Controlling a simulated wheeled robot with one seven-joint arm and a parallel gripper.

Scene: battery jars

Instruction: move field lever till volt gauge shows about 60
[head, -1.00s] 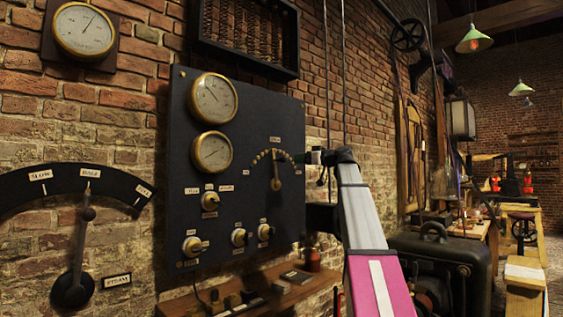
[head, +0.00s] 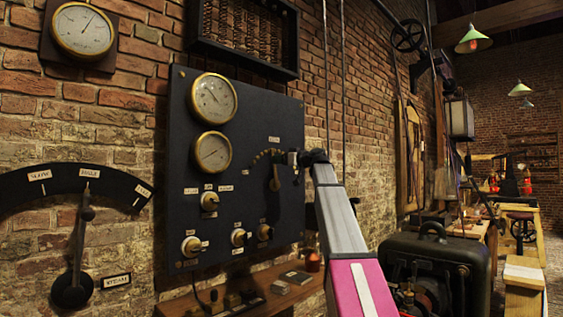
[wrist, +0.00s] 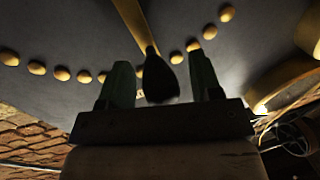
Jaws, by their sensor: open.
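The field lever (head: 275,178) stands near upright on the dark panel, below an arc of brass studs. In the wrist view its dark, rounded handle (wrist: 159,78) and brass shaft show. My gripper (head: 293,157) is just right of the lever in the head view. In the wrist view my gripper (wrist: 162,80) is open, with one finger on each side of the handle and visible gaps; it does not grip it. The panel has an upper gauge (head: 214,98) and a lower gauge (head: 212,152); their lettering is too small to tell which is volts or read its value.
Several knobs (head: 239,237) sit low on the panel (head: 180,120). A wooden shelf (head: 285,290) runs below it. A lever with a dark arc scale (head: 62,185) is at left. A dark machine (head: 440,262) stands at right beyond my arm.

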